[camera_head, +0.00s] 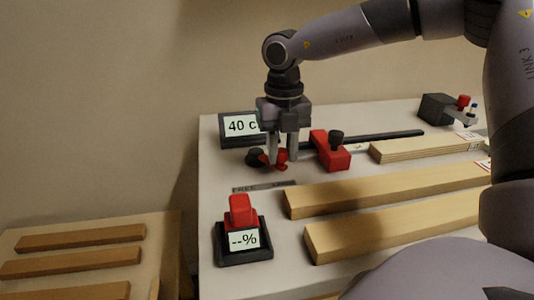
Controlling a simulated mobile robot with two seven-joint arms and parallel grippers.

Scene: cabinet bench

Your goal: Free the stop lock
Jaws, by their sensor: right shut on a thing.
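My right gripper (284,158) reaches down from above at the left part of the bench and is shut on a small red lever (280,167), which I take to be the stop lock. The fingers hide part of it. A dark round knob (256,158) sits just left of the lever. A red stop block (330,153) with a black knob on top stands right of the gripper, at the black rail (385,137). A flat strip marked "FREE" (262,187) lies in front of the lever. My left gripper is not in view.
A display reading "40 c" (240,127) stands behind the gripper. A red-topped device reading "--%" (243,240) is at the front left. Wooden boards (390,188) lie to the right. A dark clamp-like device (438,108) stands far right. A lower rack (80,238) holds wooden strips.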

